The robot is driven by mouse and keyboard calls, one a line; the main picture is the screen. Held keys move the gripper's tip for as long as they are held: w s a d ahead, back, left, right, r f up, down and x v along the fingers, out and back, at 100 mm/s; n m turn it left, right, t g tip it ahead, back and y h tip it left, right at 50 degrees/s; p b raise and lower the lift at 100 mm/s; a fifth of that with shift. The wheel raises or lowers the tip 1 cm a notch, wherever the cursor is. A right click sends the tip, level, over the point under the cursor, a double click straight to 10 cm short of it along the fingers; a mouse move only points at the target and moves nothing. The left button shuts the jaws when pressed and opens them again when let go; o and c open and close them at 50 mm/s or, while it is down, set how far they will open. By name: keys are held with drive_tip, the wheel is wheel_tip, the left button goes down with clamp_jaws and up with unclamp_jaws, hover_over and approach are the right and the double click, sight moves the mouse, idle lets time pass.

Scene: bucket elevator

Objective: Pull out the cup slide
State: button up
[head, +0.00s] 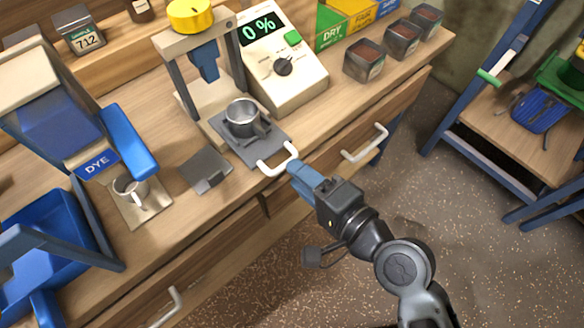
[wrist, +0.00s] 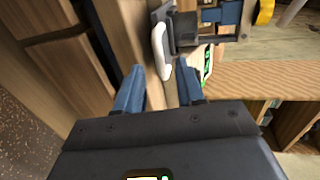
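The cup slide (head: 246,152) is a dark grey plate at the foot of the press, with a white U-shaped handle (head: 266,168) at its front edge. A metal cup (head: 241,112) stands upright on the slide. My gripper (head: 293,170) is at the right end of the handle, just past the counter's front edge. In the wrist view, the blue fingers of my gripper (wrist: 161,72) are spread apart. The white handle (wrist: 161,48) lies ahead of and between them, its near end around the fingertips. I cannot tell whether a finger touches it.
The press frame (head: 181,82) with a yellow knob stands behind the slide; a display box (head: 283,75) reads 0 %. A drawer handle (head: 365,143) sticks out below the counter. The floor in front is clear.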

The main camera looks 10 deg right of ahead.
drive_tip(key=shift+b+v, duration=0.3)
drive_tip(key=shift+v, duration=1.85)
drive_tip(key=s+d+f+n+h, duration=0.25)
drive_tip(key=s+d+h, duration=0.35)
drive_tip(key=s+d, duration=0.4)
drive_tip(key=s+d+r+n+t+h, duration=0.1)
drive_tip(key=s+d+r+n, duration=0.1)
drive_tip(key=s+r+n, duration=0.2)
drive_tip(key=s+d+r+n+t+h, duration=0.1)
drive_tip(key=s+r+n, duration=0.3)
drive_tip(key=s, duration=0.5)
drive_tip(key=shift+s+d+r+n+h, duration=0.2)
drive_tip(key=shift+d+r+n+h, duration=0.15)
drive_tip(key=shift+d+r, duration=0.1)
